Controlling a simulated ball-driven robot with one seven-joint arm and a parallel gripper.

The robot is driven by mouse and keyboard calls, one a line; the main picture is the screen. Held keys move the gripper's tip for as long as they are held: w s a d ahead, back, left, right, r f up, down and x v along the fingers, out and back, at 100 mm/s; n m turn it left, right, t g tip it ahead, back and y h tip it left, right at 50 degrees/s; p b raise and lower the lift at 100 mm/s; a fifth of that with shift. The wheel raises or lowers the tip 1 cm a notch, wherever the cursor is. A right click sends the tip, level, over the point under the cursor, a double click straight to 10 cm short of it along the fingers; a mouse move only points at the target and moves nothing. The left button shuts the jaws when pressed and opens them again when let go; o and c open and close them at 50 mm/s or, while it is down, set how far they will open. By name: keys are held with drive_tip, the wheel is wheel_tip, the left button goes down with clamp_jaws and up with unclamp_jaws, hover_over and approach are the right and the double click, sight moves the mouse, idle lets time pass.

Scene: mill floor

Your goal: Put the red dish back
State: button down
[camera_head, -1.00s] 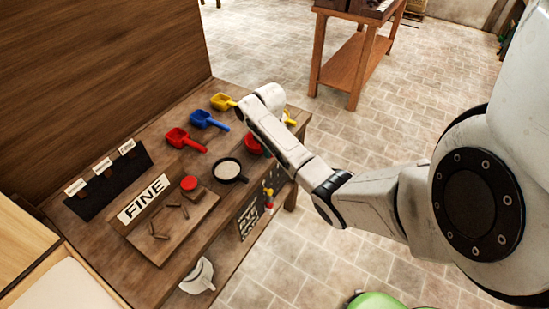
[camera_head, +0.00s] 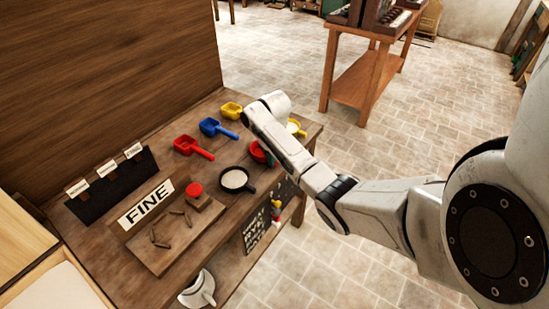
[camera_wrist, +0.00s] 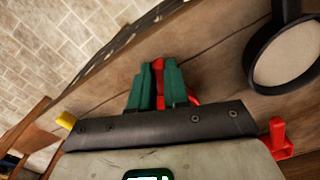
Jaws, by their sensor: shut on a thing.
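The red dish (camera_head: 257,152) shows in part in the head view, near the table's right edge, beside a black pan. My arm hides the rest of it. In the wrist view my gripper (camera_wrist: 157,72) has two green fingers closed on a narrow red part (camera_wrist: 158,66), which I take to be the dish's edge or handle. More red shows just right of the fingers, close to the wooden tabletop. I cannot tell whether the dish touches the table.
The black pan (camera_head: 236,179) with pale contents stands close by. A yellow dish (camera_head: 296,127) is beyond my arm. Red (camera_head: 191,146), blue (camera_head: 216,127) and yellow (camera_head: 231,109) scoops lie behind. A FINE sign (camera_head: 147,204) and a red round piece (camera_head: 194,190) stand at the left.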

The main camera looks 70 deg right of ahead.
drive_tip(key=c, duration=1)
unclamp_jaws()
wheel_tip(320, 180, up, 11)
drive_tip(key=shift+f+p, duration=0.1)
drive_tip(key=shift+p, duration=0.25)
